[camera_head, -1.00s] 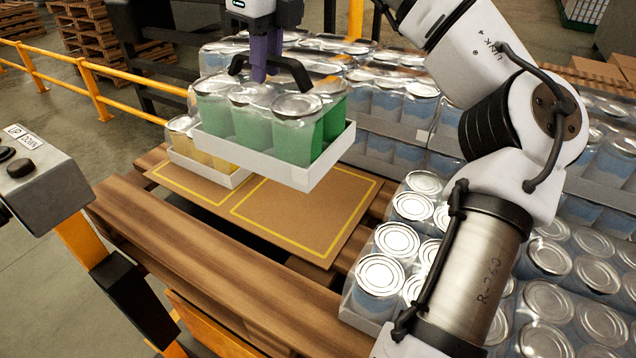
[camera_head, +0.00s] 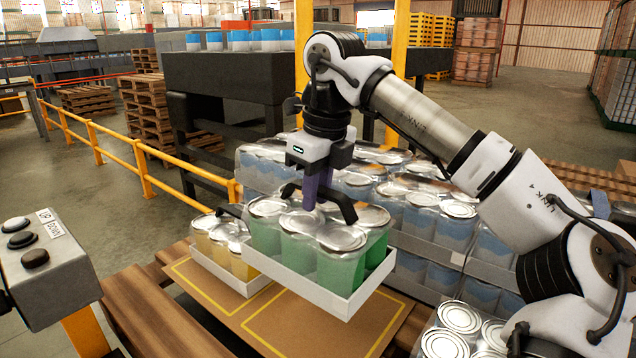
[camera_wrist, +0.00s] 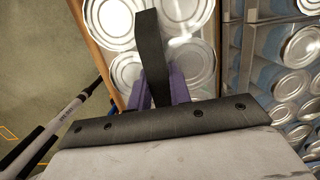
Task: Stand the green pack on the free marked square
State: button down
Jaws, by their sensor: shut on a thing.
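The green pack (camera_head: 295,244), green-labelled cans in a white tray, hangs level in the head view. My gripper (camera_head: 316,190) is above it, its purple fingers shut on the pack's black handle (camera_head: 343,204). The wrist view shows the handle (camera_wrist: 150,55) between the purple fingers over can lids. The free marked square (camera_head: 272,326), outlined in yellow on a brown sheet, lies below and in front of the pack. The pack hides part of it, and its height above the sheet is hard to judge. A yellow pack (camera_head: 243,268) stands on the other square, to the left.
Wrapped blue can packs (camera_head: 410,215) are stacked close behind and right of the green pack. More cans (camera_head: 460,318) stand at front right. A button box (camera_head: 45,265) is at left, and a yellow railing (camera_head: 118,152) runs behind it.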

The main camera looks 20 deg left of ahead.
aim_at(326, 212)
notch_tip(326, 212, down, 16)
jog(key=shift+r+p, duration=0.2)
jog(key=shift+p, duration=0.2)
jog(key=shift+f, duration=0.15)
jog(key=c, duration=1.3)
grip_release()
jog(key=r, duration=0.4)
jog(key=d+r, duration=0.1)
jog(key=r, duration=0.7)
jog(key=shift+s+d+b, duration=0.35)
jog(key=shift+b, duration=0.05)
